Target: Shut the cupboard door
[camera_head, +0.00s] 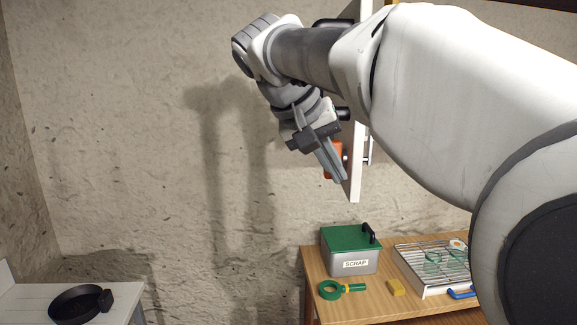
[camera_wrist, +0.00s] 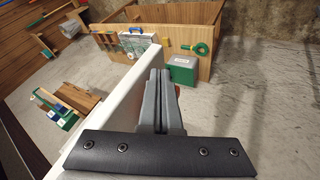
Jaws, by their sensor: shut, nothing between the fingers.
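The cupboard door (camera_head: 355,172) is a white panel that stands open, jutting out from the wall and seen nearly edge-on in the head view. My arm hides much of its upper part and the cupboard behind. In the wrist view the door (camera_wrist: 112,105) runs as a pale slab along the left of the fingers. My gripper (camera_head: 338,177) is shut and empty, pointing down along the left face of the door near its lower part. Its closed fingers also show in the wrist view (camera_wrist: 160,76). They are very close to the door; I cannot tell whether they touch it.
Below stands a wooden table (camera_head: 378,307) with a green-lidded scrap box (camera_head: 352,262), a green ring-shaped tool (camera_head: 331,290), a yellow block (camera_head: 396,287) and a wire rack (camera_head: 428,262). A black pan (camera_head: 76,303) sits on a pale table at lower left.

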